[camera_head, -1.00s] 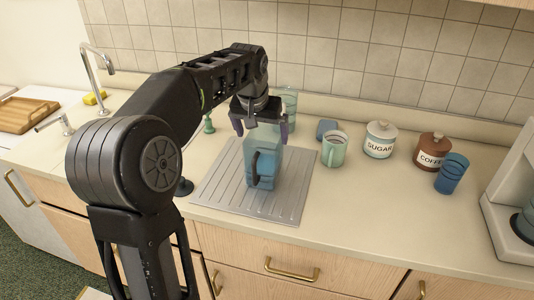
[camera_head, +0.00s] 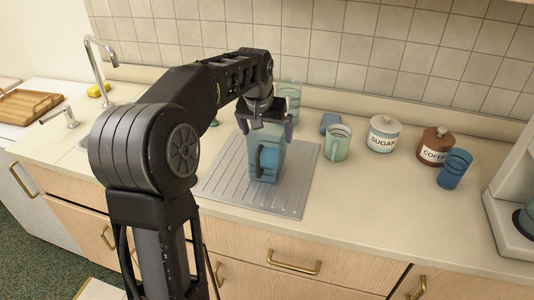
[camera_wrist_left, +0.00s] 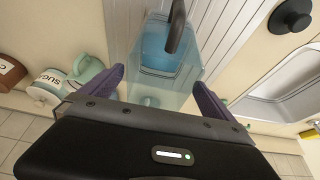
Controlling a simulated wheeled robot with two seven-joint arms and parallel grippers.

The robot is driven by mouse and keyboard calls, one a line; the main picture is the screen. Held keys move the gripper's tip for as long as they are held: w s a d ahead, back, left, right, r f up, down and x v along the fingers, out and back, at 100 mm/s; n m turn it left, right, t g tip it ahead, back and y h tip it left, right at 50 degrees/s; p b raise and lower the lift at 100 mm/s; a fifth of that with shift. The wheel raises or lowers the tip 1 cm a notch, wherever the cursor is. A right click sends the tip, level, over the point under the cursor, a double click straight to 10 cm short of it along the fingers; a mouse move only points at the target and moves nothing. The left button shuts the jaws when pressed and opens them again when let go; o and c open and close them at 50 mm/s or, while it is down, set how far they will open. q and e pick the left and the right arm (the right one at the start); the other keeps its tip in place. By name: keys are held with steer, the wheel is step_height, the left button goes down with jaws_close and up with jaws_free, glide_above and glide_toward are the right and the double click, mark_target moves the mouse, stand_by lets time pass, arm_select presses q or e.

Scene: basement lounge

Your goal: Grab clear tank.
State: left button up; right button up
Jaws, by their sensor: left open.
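The clear tank (camera_head: 266,165) is a see-through container with blue in its lower part and a dark handle on its front. It stands upright on the grey ridged drainboard (camera_head: 222,190). My left gripper (camera_head: 265,125) is open, pointing down at the tank's top. In the left wrist view, the tank (camera_wrist_left: 165,62) shows beyond and between the two purple-grey fingers (camera_wrist_left: 155,90). I cannot tell whether the fingers touch its walls. My right gripper is out of view.
A green mug (camera_head: 337,145), a blue sponge-like block (camera_head: 329,122), a sugar jar (camera_head: 383,136), a coffee jar (camera_head: 432,148) and a blue cup (camera_head: 453,170) stand to the right. A clear greenish glass (camera_head: 290,100) stands behind the tank.

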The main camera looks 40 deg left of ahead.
arm_select(q)
steer(key=p+x, duration=0.1)
steer(key=x, duration=0.4)
steer(key=shift+s, duration=0.1)
stand_by(0.4)
steer(key=shift+r, duration=0.1)
steer(key=c, duration=1.9)
step_height(320, 180, up, 10)
glide_above(268, 140)
steer(key=s+d, duration=0.3)
steer(key=s, duration=0.1)
steer(key=shift+s+b, duration=0.15)
steer(key=shift+b, duration=0.2)
